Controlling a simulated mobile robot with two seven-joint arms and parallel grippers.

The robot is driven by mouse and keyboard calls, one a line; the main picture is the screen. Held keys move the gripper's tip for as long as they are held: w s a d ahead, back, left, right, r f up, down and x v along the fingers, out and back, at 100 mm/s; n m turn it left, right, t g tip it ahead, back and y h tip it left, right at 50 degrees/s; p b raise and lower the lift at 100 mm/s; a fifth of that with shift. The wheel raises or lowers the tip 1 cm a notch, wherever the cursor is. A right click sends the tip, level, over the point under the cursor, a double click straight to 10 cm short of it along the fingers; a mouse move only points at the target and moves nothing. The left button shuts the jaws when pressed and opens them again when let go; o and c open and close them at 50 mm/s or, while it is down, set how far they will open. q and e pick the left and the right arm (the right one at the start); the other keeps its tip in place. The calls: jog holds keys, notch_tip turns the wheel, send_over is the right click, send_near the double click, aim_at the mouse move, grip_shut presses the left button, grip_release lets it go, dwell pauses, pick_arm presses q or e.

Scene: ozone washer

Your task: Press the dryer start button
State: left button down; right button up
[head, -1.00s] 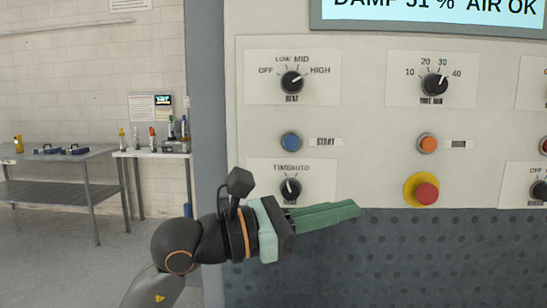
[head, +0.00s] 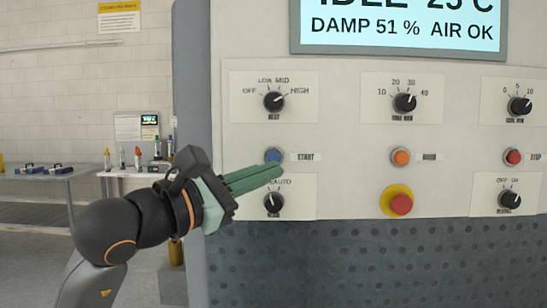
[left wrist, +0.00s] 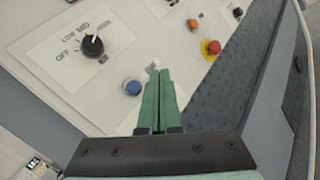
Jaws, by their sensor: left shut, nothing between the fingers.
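The blue START button (head: 274,155) is on the pale control panel, beside its START label (head: 306,157). It also shows in the left wrist view (left wrist: 133,87), just left of the fingers. My left gripper (head: 280,172) is shut and empty, with its green fingers pointing right across the panel. In the head view the fingers pass just below the blue button; I cannot tell how far off the panel they are. The button shows uncovered in both views. The display (head: 400,27) reads IDLE and DAMP 51 %, AIR OK. My right gripper is not in view.
An orange button (head: 400,157), a red button (head: 512,157) and a red stop knob on a yellow base (head: 401,204) are farther right. The HEAT dial (head: 274,101) is above START; a TIME/AUTO dial (head: 273,203) is below. Tables stand at the left.

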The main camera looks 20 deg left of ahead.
aim_at(274, 157)
pick_arm(q)
jog(key=w+a+p, duration=0.1)
jog(key=w+a, duration=0.1)
jog(key=w, duration=0.5)
jog(key=shift+w+p, duration=0.2)
jog(key=shift+p, duration=0.15)
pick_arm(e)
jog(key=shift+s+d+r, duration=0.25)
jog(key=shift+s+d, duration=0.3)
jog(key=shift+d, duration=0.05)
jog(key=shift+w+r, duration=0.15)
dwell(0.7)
pick_arm(q)
jog(key=shift+a, duration=0.1)
jog(key=shift+w+a, duration=0.1)
jog(key=shift+w, duration=0.3)
jog(key=shift+w+a, duration=0.1)
jog(key=shift+w, duration=0.35)
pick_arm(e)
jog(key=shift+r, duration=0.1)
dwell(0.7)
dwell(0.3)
pick_arm(q)
jog(key=shift+s+d+b, duration=0.2)
jog(key=shift+s+b, duration=0.15)
jog(key=shift+s, duration=0.5)
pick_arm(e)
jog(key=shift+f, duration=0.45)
